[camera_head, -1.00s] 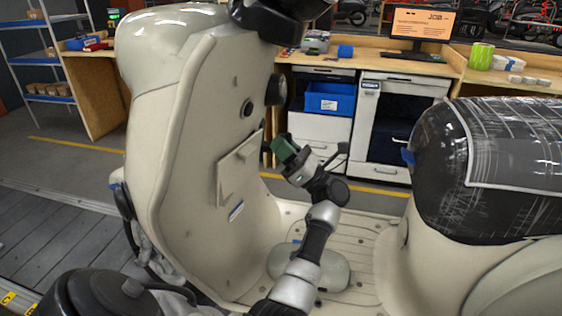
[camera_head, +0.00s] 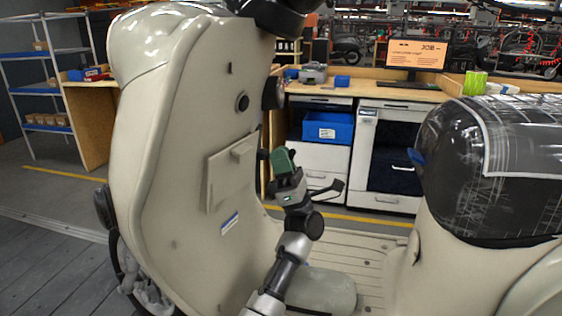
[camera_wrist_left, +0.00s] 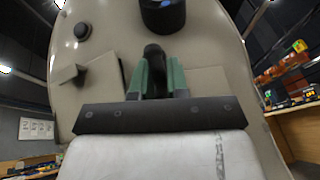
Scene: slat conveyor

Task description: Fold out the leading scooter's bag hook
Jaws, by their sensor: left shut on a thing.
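The cream scooter's leg shield (camera_head: 190,150) fills the left half of the head view. The bag hook (camera_head: 262,155), a small dark piece, stands at the shield beside the glovebox flap and is mostly hidden by my gripper. My left gripper (camera_head: 282,160) has green fingers that reach to it from the right. In the left wrist view, the fingers of my left gripper (camera_wrist_left: 158,80) are shut on the black hook (camera_wrist_left: 154,58), one on each side of it. I cannot tell how far the hook is folded out. My right gripper is not in view.
The wrapped black seat (camera_head: 490,165) is at the right. A workbench with a blue bin (camera_head: 328,128) stands behind.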

